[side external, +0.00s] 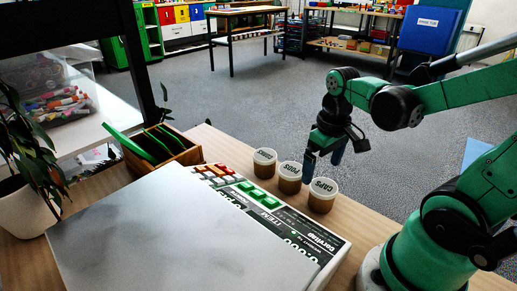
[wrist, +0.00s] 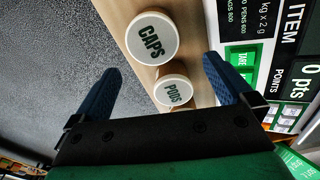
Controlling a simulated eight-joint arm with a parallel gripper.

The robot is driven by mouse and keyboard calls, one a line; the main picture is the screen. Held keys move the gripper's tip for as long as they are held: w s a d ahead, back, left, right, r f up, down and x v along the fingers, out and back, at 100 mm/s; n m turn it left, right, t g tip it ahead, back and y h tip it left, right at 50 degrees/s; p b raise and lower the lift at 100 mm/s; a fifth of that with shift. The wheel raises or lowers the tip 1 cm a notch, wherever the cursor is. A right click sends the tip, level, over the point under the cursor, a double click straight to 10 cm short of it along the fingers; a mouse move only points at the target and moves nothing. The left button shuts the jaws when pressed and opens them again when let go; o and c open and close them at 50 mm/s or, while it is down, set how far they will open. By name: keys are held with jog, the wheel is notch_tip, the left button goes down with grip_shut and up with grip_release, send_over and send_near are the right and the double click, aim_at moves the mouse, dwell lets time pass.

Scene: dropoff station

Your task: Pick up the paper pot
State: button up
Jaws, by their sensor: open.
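Three small tubs with white lids and brown contents stand in a row on the wooden counter. My gripper (side external: 323,161) is open and empty, fingers down, around lid height or above at the row's far side.
A scale-like station with green buttons (side external: 262,203) and a large pale plate (side external: 150,235) lies beside the tubs. A wooden box with green items (side external: 165,148) and a potted plant (side external: 28,205) stand left. The counter's far edge is close behind the tubs.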

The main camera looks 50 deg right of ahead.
aim_at(323, 186)
jog(key=shift+s+d+f+g, duration=0.3)
jog(key=shift+s+d+f, duration=0.05)
jog(key=shift+f, duration=2.65)
jog(key=shift+c, duration=0.2)
jog(key=c, duration=1.2)
jog(key=shift+r, duration=0.15)
